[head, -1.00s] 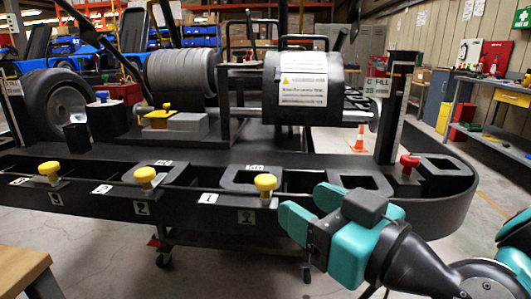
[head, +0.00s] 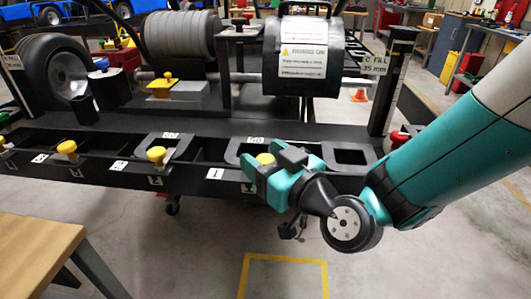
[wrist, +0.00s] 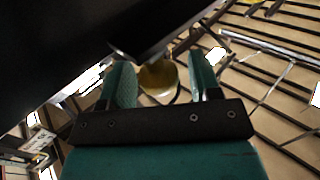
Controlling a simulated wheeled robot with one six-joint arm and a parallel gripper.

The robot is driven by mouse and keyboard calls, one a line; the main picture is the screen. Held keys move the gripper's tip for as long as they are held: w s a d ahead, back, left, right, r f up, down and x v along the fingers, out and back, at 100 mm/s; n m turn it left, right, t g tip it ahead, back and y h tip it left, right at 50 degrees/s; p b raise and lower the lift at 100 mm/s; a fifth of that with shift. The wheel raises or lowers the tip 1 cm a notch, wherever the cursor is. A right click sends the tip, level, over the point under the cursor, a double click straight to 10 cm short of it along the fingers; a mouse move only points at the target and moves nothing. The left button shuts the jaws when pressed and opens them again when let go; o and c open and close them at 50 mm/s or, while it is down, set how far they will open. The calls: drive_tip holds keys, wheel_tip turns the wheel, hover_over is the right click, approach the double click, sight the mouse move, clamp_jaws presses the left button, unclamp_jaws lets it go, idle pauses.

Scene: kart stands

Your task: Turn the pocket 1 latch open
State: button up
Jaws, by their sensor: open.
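The pocket 1 latch is a round yellow knob (head: 265,159) on the front rail of the black kart stand, right of the white "1" tag (head: 215,173). My gripper (head: 261,170) is at this knob, coming from the front right. In the wrist view the yellow knob (wrist: 157,77) sits between the two teal fingers of my gripper (wrist: 160,80), with a gap on each side. The fingers are open. In the head view, part of the knob is hidden by my gripper.
More yellow knobs (head: 156,154) (head: 67,147) stand along the rail to the left. A red knob (head: 397,140) is at the right end. The black stand (head: 110,137) carries rollers and a wheel behind. A wooden table (head: 35,250) is at lower left. The floor in front is open.

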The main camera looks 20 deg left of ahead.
drive_tip(key=shift+c, duration=0.2)
drive_tip(key=c, duration=0.8)
drive_tip(key=shift+f+b, duration=0.15)
drive_tip(key=shift+b, duration=0.5)
drive_tip(key=b, duration=0.3)
drive_tip(key=shift+f+n+g, duration=0.2)
drive_tip(key=shift+n+g, duration=0.1)
drive_tip(key=shift+g, duration=0.1)
drive_tip(key=n+g+y+b, duration=0.1)
drive_tip(key=g+b, duration=0.1)
drive_tip(key=b, duration=0.3)
drive_tip(key=shift+f+n+b, duration=0.15)
drive_tip(key=shift+n+b, duration=0.15)
drive_tip(key=n+g+b, duration=0.1)
drive_tip(key=g+b, duration=0.1)
drive_tip(key=b, duration=0.1)
drive_tip(key=n+g+y+b, duration=0.1)
drive_tip(key=g+b, duration=0.1)
drive_tip(key=b, duration=0.1)
drive_tip(key=shift+r+n+g+y, duration=0.2)
drive_tip(key=shift+n+g+y, duration=0.1)
drive_tip(key=shift+n, duration=0.1)
drive_tip(key=shift+r+n+g+b, duration=0.25)
drive_tip(key=shift+n+g+b, duration=0.85)
drive_tip(key=shift+g, duration=0.7)
drive_tip(key=shift+r, duration=0.1)
